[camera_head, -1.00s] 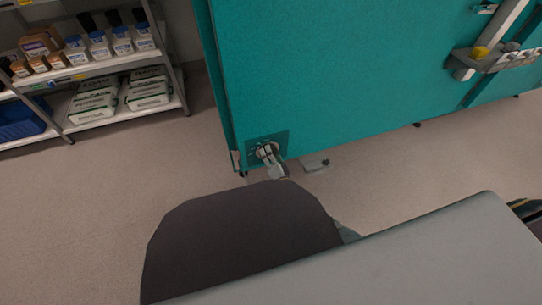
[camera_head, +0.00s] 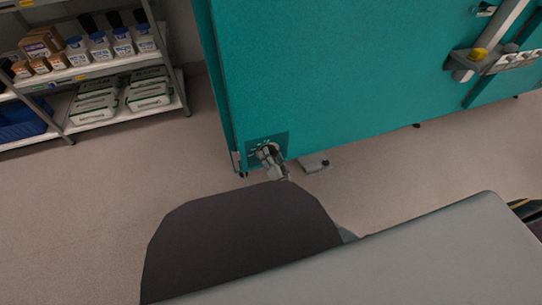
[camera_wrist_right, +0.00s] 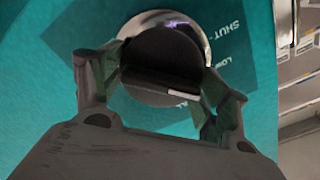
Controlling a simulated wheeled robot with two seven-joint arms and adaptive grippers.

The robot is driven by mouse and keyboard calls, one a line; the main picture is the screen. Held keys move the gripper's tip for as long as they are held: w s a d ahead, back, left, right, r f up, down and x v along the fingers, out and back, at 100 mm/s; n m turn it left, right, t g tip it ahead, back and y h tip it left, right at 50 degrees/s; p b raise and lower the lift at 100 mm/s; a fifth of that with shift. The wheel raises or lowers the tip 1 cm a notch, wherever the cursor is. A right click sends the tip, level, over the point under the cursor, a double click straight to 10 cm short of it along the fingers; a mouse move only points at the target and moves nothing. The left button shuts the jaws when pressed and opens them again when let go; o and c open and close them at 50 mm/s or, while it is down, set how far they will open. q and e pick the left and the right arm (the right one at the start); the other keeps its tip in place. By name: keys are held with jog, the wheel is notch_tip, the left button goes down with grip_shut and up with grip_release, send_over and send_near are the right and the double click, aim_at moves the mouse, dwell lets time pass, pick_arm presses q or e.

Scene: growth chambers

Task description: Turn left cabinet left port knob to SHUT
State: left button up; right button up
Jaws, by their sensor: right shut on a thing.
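The port knob (camera_wrist_right: 165,57) is dark and round, with a shiny metal collar, on a darker teal plate (camera_wrist_right: 245,62) in the right wrist view. The plate carries printed words, among them SHUT and LOW. A white mark shows on the knob's lower right edge; I cannot tell surely which word it points at. My right gripper (camera_wrist_right: 160,85) is shut on the knob, one finger on each side. In the head view the right gripper (camera_head: 268,152) is at the plate (camera_head: 252,153), low on the teal cabinet (camera_head: 330,80), and largely hides the knob. My left gripper is not in view.
A shelf rack (camera_head: 180,85) with bottles and boxes stands at the left. A small grey pedal-like piece (camera_head: 314,163) is on the floor by the cabinet's lower edge. The floor at left is clear.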

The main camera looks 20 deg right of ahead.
jog(key=n+p, duration=0.1)
jog(key=n, duration=0.4)
jog(key=shift+a, duration=0.15)
jog(key=shift+a+n+p, duration=0.1)
jog(key=shift+n+p, duration=0.3)
jog(key=shift+n, duration=1.8)
jog(key=o, duration=0.8)
jog(key=shift+s, duration=0.15)
jog(key=shift+s+d, duration=0.15)
jog(key=shift+s, duration=2.8)
jog(key=shift+s+d, duration=0.1)
jog(key=shift+s, duration=2.85)
